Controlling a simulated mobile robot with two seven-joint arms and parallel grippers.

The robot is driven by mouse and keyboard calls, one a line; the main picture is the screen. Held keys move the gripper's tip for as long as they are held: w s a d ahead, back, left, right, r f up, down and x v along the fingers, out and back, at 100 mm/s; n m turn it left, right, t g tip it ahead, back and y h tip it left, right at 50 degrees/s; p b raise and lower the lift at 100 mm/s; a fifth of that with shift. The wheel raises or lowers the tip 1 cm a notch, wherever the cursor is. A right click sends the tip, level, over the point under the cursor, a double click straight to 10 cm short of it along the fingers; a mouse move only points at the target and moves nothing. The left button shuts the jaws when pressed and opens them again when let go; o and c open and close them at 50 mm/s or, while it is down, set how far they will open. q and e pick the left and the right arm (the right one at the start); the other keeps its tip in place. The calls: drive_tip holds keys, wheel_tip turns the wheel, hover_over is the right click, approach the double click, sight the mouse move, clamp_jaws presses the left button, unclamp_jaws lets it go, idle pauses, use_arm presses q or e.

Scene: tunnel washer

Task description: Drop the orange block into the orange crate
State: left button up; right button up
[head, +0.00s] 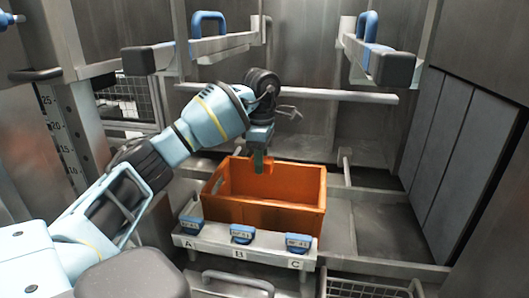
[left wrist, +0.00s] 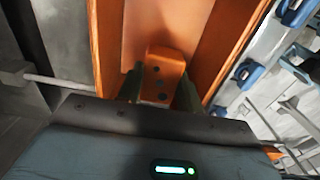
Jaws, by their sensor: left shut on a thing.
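The orange crate (head: 264,213) stands open-topped on the washer's frame behind the labelled front rail. My left gripper (head: 262,164) reaches down from above, at the crate's far left part. It is shut on the orange block (head: 268,167), which shows as a small orange patch beside the green fingers. In the left wrist view the block (left wrist: 165,66) sits between the two dark green fingers (left wrist: 159,88), with the crate's orange wall (left wrist: 238,32) around and beyond it. I cannot tell the block's exact height over the crate floor. My right gripper is not in view.
A rail (head: 215,241) marked A, B and C carries blue-topped pieces in front of the crate. Two upper beams with blue handles (head: 208,24) (head: 367,27) and a horizontal bar (head: 330,95) lie above and behind. A wire basket (head: 128,97) stands left.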

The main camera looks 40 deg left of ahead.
use_arm(q)
drive_tip(key=shift+f+b, duration=0.3)
drive_tip(key=shift+f, duration=1.25)
drive_tip(key=o, duration=1.1)
